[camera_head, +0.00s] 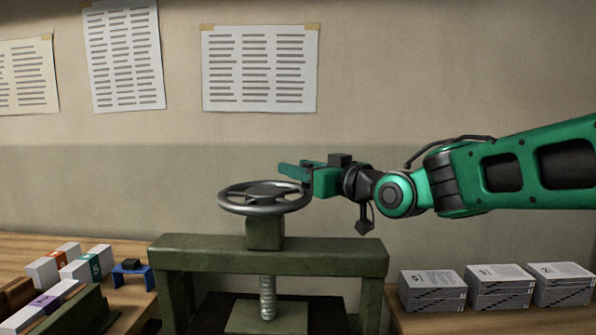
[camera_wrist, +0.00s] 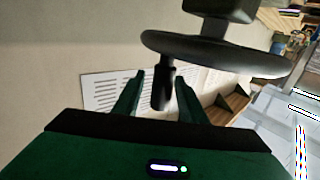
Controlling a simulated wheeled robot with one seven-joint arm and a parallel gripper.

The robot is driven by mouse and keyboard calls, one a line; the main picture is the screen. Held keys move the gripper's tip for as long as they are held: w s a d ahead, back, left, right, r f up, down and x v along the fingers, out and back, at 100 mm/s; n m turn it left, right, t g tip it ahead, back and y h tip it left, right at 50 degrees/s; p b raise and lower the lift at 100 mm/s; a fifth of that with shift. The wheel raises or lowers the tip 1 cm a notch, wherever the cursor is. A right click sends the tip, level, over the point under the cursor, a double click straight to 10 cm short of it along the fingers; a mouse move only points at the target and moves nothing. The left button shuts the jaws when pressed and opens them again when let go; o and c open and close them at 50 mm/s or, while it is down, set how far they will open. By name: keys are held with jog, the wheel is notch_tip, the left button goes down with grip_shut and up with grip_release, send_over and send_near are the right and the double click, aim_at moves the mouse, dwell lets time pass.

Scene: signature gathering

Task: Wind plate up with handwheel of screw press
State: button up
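The screw press has a green frame (camera_head: 340,258) with a grey handwheel (camera_head: 235,205) on top. The wheel also shows in the wrist view (camera_wrist: 225,58). A threaded screw (camera_head: 268,297) runs down below the crossbeam to the green plate (camera_head: 266,320), whose lower part is cut off by the picture edge. My gripper (camera_head: 284,171) is level with the wheel's far right side. In the wrist view my gripper (camera_wrist: 160,75) is open, with the wheel's dark upright handle (camera_wrist: 162,92) between its fingers. A gap shows at the left finger; contact at the right one is unclear.
Stacks of printed sheets (camera_head: 433,291) lie on the right table. Small white boxes (camera_head: 87,267) and a blue stand (camera_head: 133,274) are on the left table. Paper sheets (camera_head: 260,68) hang on the wall behind. Air above the press on the left is free.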

jog(key=shift+w+a, duration=0.4)
jog(key=shift+w, duration=0.1)
grip_shut()
jog(key=shift+a, duration=0.15)
